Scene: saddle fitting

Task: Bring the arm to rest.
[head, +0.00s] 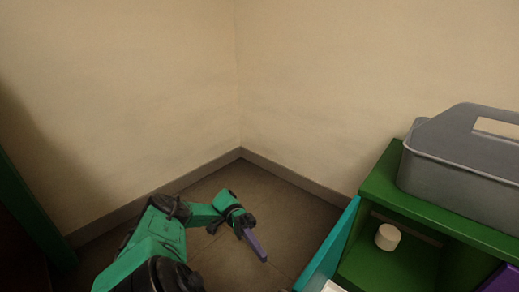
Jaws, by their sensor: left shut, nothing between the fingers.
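My left arm reaches in from the bottom left, in green and black links. Its left gripper (262,256) has purple fingers pressed together and points down toward the floor. The fingers are shut with nothing between them. The gripper hangs over bare floor, left of the green cabinet (377,187) and apart from it. My right gripper is out of view.
A teal door panel (328,250) stands open at the cabinet's left edge. A white cylinder (387,237) sits inside the cabinet. A grey carrier (445,180) with a handle rests on top. Beige walls meet behind the tiled floor (292,215). A green post (35,215) stands at far left.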

